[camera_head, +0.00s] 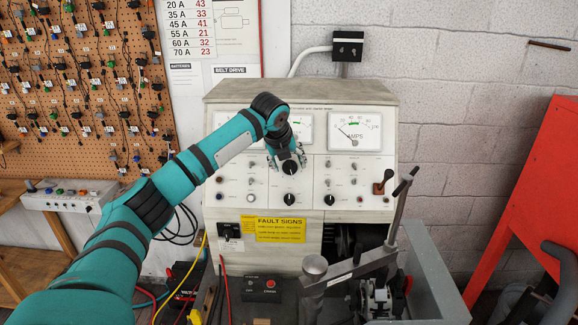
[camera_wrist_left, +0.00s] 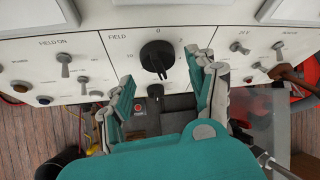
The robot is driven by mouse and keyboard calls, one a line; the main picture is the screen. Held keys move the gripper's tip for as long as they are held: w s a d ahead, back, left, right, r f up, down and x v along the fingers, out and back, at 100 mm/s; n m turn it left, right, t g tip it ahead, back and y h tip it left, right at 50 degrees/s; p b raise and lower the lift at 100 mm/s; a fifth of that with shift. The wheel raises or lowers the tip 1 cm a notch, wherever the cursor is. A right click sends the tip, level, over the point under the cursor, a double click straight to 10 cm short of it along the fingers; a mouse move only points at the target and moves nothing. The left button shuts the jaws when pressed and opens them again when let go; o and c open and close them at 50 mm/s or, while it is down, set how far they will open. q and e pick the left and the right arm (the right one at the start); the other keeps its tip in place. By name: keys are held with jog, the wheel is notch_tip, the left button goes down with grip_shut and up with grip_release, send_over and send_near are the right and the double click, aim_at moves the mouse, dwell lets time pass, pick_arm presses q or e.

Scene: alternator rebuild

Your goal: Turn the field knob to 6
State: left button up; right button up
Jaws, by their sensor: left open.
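The field knob (camera_wrist_left: 157,58) is a round black knob on the white panel, under the label FIELD, with a 0 above it. Its grip bar slants down slightly to the right; I cannot tell which end marks the setting. It also shows in the head view (camera_head: 290,169), partly behind my gripper. My left gripper (camera_wrist_left: 168,78) is open, its fingers spread to either side below the knob in the wrist view. In the head view the left gripper (camera_head: 287,163) is at the panel, close to the knob. I cannot tell whether it touches. My right gripper is not in view.
A second black knob (camera_head: 290,198) sits just below. Toggle switches (camera_wrist_left: 64,62) flank the field knob on both sides. Gauges line the top, including the AMPS meter (camera_head: 355,132). A long metal lever (camera_head: 399,205) stands at the lower right of the test bench (camera_head: 408,105).

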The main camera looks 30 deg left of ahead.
pick_arm(q)
jog(key=v, duration=0.9)
jog(key=shift+s+r, duration=0.2)
jog(key=shift+r, duration=0.15)
jog(key=shift+d+f, duration=0.1)
